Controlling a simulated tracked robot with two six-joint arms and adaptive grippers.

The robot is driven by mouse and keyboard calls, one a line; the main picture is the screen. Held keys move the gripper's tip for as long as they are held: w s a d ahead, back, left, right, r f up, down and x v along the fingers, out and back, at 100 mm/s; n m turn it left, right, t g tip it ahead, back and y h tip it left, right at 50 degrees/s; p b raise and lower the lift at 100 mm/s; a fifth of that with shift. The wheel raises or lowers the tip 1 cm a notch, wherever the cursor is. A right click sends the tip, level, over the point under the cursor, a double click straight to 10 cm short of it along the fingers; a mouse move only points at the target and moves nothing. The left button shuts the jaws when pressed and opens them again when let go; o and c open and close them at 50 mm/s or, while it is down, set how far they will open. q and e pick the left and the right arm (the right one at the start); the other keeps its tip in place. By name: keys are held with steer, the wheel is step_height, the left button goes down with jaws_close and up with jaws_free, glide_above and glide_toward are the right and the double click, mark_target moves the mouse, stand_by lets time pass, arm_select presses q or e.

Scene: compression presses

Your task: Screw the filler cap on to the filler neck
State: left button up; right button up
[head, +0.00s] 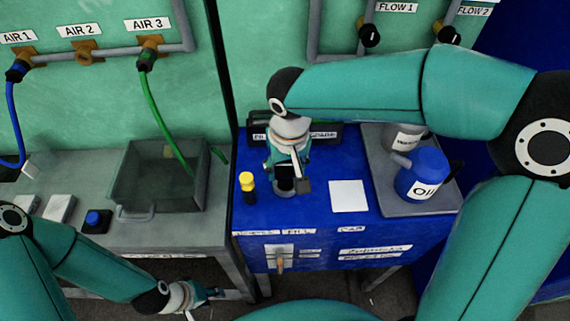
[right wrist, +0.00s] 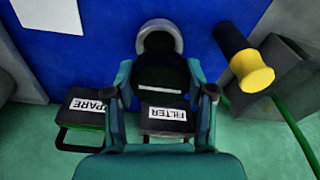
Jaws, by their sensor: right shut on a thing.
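My right gripper (head: 287,172) points down over the blue bench top and is shut on the black filler cap (head: 285,184). In the right wrist view the cap (right wrist: 160,72) sits between the two teal fingers (right wrist: 165,95). The filler neck shows as a light grey ring (right wrist: 159,25) at the cap's far end, and below the gripper in the head view (head: 284,194). The cap is at the ring; I cannot tell whether it is threaded on. My left gripper (head: 196,297) hangs low at the bottom left, away from the neck; its jaw opening is unclear.
A black-and-yellow knob (head: 247,184) stands just left of the neck. Labelled filter trays (right wrist: 167,118) lie behind it. A white square (head: 348,196) lies to the right, then a grey tray (head: 382,178) with a blue oil can (head: 420,172). A lever (head: 281,263) is on the bench front.

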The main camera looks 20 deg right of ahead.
mark_target(286, 177)
steer(key=shift+f+b, duration=0.55)
steer(key=shift+f, duration=0.4)
stand_by(1.3)
steer(key=shift+f+b, duration=0.15)
steer(key=shift+b, duration=0.25)
steer(key=shift+f+b, duration=0.3)
steer(key=shift+f, duration=0.05)
steer(key=shift+f+b, duration=0.35)
steer(key=shift+f, duration=0.05)
steer(key=o, duration=1.3)
steer(key=shift+r, duration=0.1)
steer(key=r, duration=0.4)
steer(key=s+r, duration=0.1)
steer(key=r, duration=0.6)
steer(key=shift+s+r, duration=0.25)
steer(key=shift+r, duration=0.15)
